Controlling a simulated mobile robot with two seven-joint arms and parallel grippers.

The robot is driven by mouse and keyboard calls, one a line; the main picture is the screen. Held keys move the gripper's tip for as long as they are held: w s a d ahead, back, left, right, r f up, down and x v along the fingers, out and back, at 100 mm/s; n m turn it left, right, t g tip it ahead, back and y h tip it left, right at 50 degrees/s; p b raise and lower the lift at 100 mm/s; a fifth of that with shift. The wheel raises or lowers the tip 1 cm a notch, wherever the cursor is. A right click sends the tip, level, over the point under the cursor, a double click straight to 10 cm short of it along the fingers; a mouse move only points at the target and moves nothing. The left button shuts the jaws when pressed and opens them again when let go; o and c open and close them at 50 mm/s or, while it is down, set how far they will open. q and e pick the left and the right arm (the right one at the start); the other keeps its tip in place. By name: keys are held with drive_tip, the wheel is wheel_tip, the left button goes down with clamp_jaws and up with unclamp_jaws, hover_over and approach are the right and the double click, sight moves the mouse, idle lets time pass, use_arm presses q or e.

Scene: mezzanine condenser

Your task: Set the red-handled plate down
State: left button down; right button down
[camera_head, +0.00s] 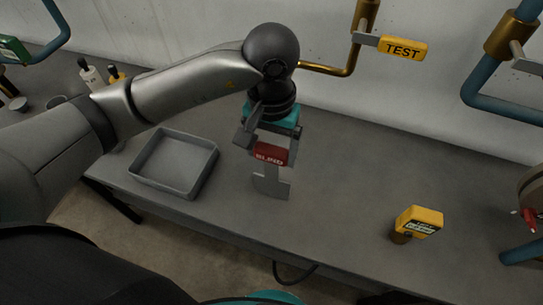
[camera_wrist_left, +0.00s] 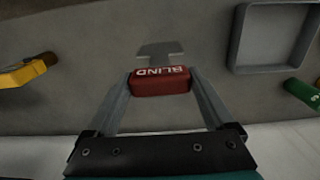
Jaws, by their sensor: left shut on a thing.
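The red-handled plate is a grey plate (camera_head: 271,184) with a red block handle (camera_head: 269,153) lettered "BLIND". My left gripper (camera_head: 270,147) is shut on the handle, fingers pointing down, and the plate hangs below it over the grey bench. In the left wrist view, the two fingers (camera_wrist_left: 162,86) flank the red handle (camera_wrist_left: 160,81), and the grey plate (camera_wrist_left: 160,50) shows beyond it. I cannot tell whether its lower edge touches the bench. My right gripper is not in view.
An empty grey tray (camera_head: 207,183) sits on the bench (camera_head: 335,195) left of the plate. A yellow device (camera_head: 420,221) stands to the right. A yellow "TEST" tag (camera_head: 403,49) sticks out from brass pipework behind. The bench between plate and yellow device is clear.

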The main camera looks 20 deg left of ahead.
use_arm(q)
wheel_tip(320, 180, down, 3)
drive_tip(key=shift+r, duration=0.1)
drive_tip(key=shift+f, duration=0.2)
unclamp_jaws()
drive_tip(key=shift+r, duration=0.2)
wheel_tip(320, 180, up, 12)
idle(0.4)
